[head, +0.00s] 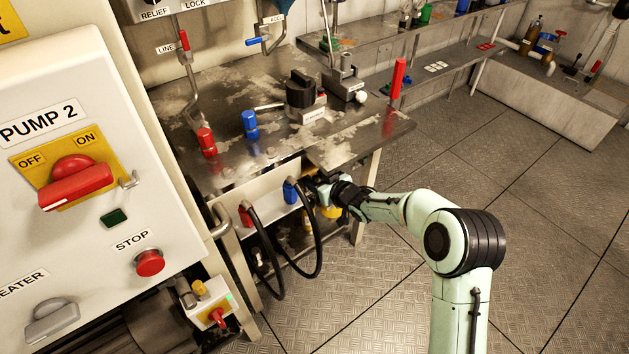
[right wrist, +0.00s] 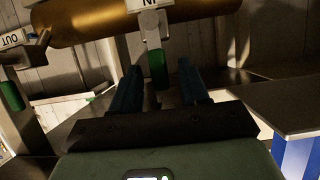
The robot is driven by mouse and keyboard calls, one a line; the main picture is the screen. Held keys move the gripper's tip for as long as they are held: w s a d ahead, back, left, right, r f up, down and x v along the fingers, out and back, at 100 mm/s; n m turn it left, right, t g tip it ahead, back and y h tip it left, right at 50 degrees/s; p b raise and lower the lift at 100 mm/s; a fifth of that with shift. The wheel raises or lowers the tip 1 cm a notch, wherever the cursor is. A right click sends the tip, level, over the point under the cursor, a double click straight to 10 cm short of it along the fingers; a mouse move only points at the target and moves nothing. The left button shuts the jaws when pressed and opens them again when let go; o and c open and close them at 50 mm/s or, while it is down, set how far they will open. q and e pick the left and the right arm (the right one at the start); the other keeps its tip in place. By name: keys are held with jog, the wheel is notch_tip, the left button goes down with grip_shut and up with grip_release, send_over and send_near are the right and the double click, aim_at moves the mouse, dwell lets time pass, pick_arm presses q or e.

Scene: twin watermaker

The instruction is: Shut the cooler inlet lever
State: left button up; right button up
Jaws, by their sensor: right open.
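The cooler is a brass cylinder (right wrist: 95,18) across the top of the right wrist view, where labels appear upside down. The inlet lever (right wrist: 158,68), with a green grip, hangs in the picture below the IN label. A second green lever (right wrist: 11,96) is at the left by the OUT label. My right gripper (right wrist: 159,66) is open, with one blue-dark finger on each side of the inlet lever; I cannot tell whether they touch it. In the head view my right gripper (head: 320,186) reaches under the bench edge, and the lever is hidden there. My left gripper is not in view.
The metal bench (head: 345,150) stands above my right gripper. Black hoses (head: 318,250) with red and blue ends hang just left of it. The pump panel (head: 120,190) fills the left side. The floor at right is clear.

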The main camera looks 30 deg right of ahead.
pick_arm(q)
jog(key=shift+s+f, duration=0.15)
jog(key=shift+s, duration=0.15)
pick_arm(e)
jog(key=shift+w+f, duration=0.15)
jog(key=shift+w, duration=0.25)
jog(key=shift+c, duration=0.3)
grip_shut()
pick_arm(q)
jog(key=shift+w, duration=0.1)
